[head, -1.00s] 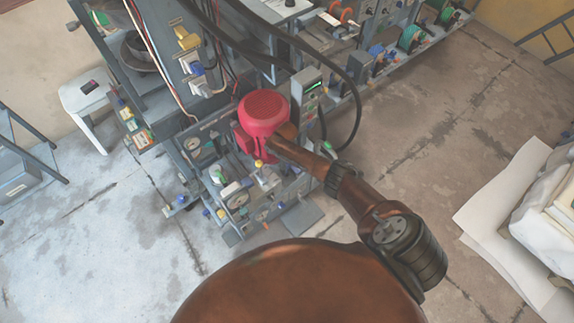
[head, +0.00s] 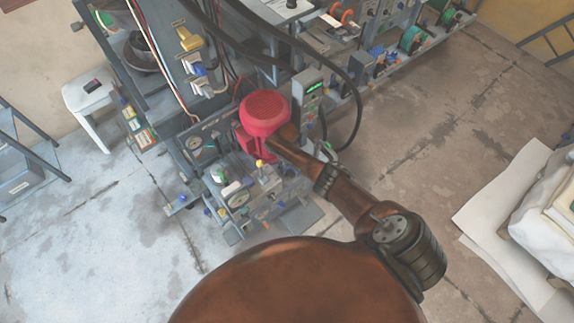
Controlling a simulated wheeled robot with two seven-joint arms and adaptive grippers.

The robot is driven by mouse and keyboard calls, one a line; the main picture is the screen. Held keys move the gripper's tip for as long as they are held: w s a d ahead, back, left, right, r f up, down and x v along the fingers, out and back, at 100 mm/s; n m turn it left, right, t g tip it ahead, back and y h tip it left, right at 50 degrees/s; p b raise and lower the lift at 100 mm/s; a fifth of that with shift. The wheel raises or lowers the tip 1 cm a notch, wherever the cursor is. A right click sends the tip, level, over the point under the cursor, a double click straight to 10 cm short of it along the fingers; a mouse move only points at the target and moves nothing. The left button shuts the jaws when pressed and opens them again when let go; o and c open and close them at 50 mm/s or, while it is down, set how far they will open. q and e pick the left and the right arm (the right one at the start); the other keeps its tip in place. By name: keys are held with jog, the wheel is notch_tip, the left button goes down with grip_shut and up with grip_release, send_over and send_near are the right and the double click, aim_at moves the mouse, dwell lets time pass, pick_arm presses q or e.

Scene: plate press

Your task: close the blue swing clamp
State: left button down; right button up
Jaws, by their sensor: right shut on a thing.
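My right arm reaches in from the lower right over the press bench. The red end of my arm points down, with my right gripper (head: 258,157) below it, close above the press parts. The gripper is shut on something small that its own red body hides. A yellow knob (head: 259,163) shows right at its tip; I cannot tell whether they touch. I cannot clearly make out the blue swing clamp; a small blue part (head: 217,177) shows left of the gripper, and I cannot tell whether it belongs to the clamp. My left gripper is not in view.
A grey machine column with yellow and blue switches (head: 198,68) stands behind and left of the gripper. A control box (head: 307,92) and a thick black hose (head: 358,105) are close on the right. A white stool (head: 90,97) stands at left.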

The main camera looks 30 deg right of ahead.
jog(key=o, duration=1.2)
jog(key=shift+c, duration=0.2)
notch_tip(320, 180, up, 12)
dwell(0.6)
